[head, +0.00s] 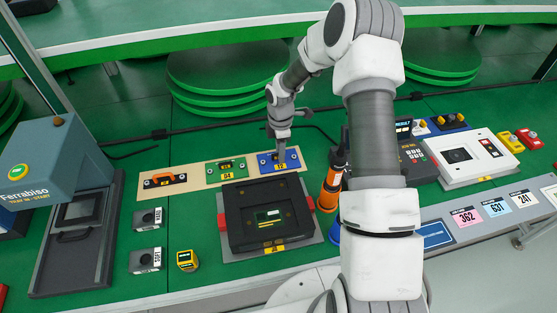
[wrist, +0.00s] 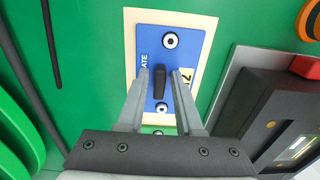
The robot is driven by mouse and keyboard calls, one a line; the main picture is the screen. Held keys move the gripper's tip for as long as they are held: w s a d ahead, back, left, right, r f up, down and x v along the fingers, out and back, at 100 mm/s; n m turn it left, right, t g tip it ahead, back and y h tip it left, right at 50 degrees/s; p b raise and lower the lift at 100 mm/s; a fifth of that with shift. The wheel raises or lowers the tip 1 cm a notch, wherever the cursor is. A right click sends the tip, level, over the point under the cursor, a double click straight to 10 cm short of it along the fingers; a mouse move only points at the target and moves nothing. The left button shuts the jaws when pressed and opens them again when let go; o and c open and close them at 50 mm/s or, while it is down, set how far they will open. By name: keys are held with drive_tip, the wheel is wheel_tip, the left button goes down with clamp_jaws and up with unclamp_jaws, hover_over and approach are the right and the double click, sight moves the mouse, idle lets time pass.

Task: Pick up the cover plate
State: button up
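A blue plate (head: 291,155) with a yellow "12" label lies at the right end of a beige board. In the wrist view the blue plate (wrist: 190,48) shows lettering ending in "ATE", a black upright handle (wrist: 160,82) and two round screw-like fittings. My gripper (wrist: 161,72) is open and points down at this plate. Its two fingers stand on either side of the handle, with a small gap on each side. Whether the fingertips are level with the handle or above it, I cannot tell. In the head view my gripper (head: 280,148) is over the blue plate.
A black fixture (head: 240,236) stands just in front. An orange-and-black tool (head: 332,183) stands to the right. A black cable runs behind.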

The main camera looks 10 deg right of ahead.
clamp_jaws()
